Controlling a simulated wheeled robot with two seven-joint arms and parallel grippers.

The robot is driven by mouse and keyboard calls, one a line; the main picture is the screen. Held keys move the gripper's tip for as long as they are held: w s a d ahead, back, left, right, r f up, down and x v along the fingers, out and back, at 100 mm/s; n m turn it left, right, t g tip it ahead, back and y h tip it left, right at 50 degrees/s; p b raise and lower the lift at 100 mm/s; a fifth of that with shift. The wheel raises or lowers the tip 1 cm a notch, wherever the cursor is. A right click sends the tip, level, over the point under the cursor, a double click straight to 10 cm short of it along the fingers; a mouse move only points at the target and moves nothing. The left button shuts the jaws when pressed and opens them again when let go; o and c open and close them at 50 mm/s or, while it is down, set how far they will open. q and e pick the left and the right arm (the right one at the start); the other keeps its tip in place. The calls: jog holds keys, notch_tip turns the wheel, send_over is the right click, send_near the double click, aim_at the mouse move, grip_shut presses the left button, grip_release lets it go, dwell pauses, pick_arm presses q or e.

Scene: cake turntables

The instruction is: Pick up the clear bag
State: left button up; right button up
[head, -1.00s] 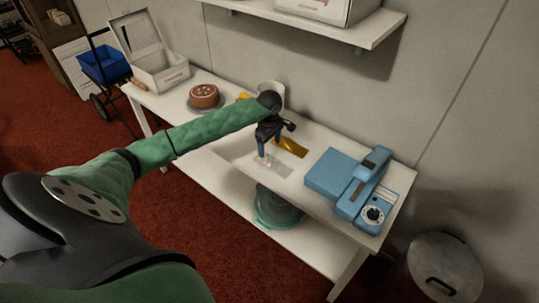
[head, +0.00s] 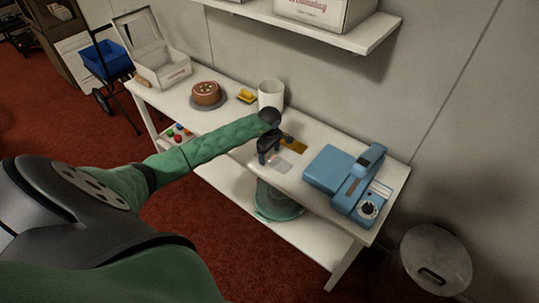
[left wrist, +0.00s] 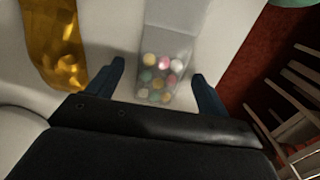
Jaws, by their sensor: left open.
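The clear bag (left wrist: 170,40) lies flat on the white table and holds several coloured round pieces at its near end. In the head view it shows as a pale patch (head: 282,164) just right of my left gripper (head: 263,158), which hides part of it. In the left wrist view, my left gripper (left wrist: 158,75) is open, with one blue finger on each side of the bag's filled end. I cannot tell how high the fingers are above the table. My right gripper is not in view.
A gold bag (left wrist: 55,40) lies beside the clear bag. A blue machine (head: 350,182) stands at the table's right end. A white canister (head: 271,93), a yellow item (head: 246,96), a cake (head: 206,93) and an open white box (head: 163,68) stand farther left. A shelf (head: 340,32) hangs above.

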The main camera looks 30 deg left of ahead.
pick_arm(q)
jog(key=shift+f, duration=0.2)
jog(key=shift+r, duration=0.1)
jog(key=shift+s, duration=0.1)
jog(key=shift+c, duration=0.2)
jog(key=c, duration=1)
